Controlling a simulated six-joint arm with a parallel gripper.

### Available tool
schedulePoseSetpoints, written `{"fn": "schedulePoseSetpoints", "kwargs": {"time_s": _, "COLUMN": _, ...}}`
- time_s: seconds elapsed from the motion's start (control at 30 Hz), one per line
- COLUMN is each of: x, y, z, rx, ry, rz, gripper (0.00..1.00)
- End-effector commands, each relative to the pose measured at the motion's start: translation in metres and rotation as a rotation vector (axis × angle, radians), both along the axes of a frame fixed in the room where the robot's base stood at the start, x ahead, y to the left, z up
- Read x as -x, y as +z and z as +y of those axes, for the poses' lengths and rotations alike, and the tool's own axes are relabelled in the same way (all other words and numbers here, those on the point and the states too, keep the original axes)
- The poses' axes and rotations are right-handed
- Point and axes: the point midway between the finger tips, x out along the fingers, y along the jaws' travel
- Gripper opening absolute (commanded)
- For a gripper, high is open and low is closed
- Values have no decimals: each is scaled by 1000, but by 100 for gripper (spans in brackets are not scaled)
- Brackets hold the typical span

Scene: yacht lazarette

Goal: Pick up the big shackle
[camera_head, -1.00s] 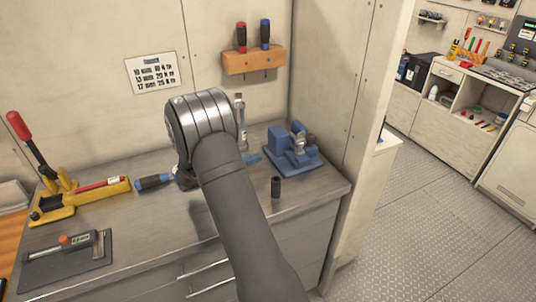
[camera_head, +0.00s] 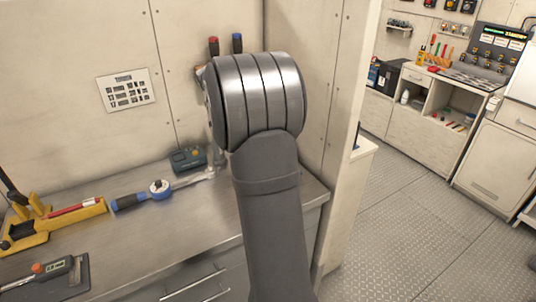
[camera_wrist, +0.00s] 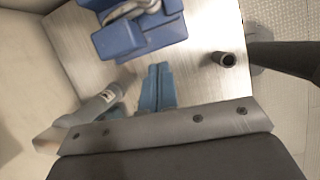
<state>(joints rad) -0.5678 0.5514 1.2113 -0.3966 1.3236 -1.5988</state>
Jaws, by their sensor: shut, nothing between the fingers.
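A curved silver metal piece (camera_wrist: 130,10), which looks like the big shackle, sits in a blue holder (camera_wrist: 120,42) at the top of the wrist view. The frame edge cuts it off. My gripper (camera_wrist: 158,68) has its two blue fingers together with nothing between them. The fingers point toward the blue holder and appear just short of it in the picture; I cannot tell their height above the bench. In the head view my arm hides the gripper, the holder and the silver piece.
A dark socket (camera_wrist: 227,60) stands right of the fingers, and a grey metal tool (camera_wrist: 100,105) is to their left. On the bench (camera_head: 185,235) are a blue-handled wrench (camera_head: 160,190), a green box (camera_head: 188,160) and a yellow tool (camera_head: 60,220).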

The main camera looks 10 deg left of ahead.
Motion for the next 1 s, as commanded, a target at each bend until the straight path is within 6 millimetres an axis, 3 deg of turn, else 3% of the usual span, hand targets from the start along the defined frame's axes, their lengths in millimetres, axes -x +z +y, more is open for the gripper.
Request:
{"fn": "schedulePoseSetpoints", "kwargs": {"time_s": 0.1, "x": -11, "y": -4, "z": -5, "rx": -41, "ry": 41, "rz": 60, "gripper": 0}}
{"fn": "schedulePoseSetpoints", "kwargs": {"time_s": 0.37, "x": -17, "y": -21, "z": -9, "rx": -58, "ry": 68, "rz": 88, "gripper": 0}}
{"fn": "schedulePoseSetpoints", "kwargs": {"time_s": 0.8, "x": -34, "y": -106, "z": -29, "rx": -55, "ry": 66, "rz": 88, "gripper": 0}}
{"fn": "schedulePoseSetpoints", "kwargs": {"time_s": 1.0, "x": -55, "y": -102, "z": -49, "rx": -58, "ry": 65, "rz": 84, "gripper": 0}}
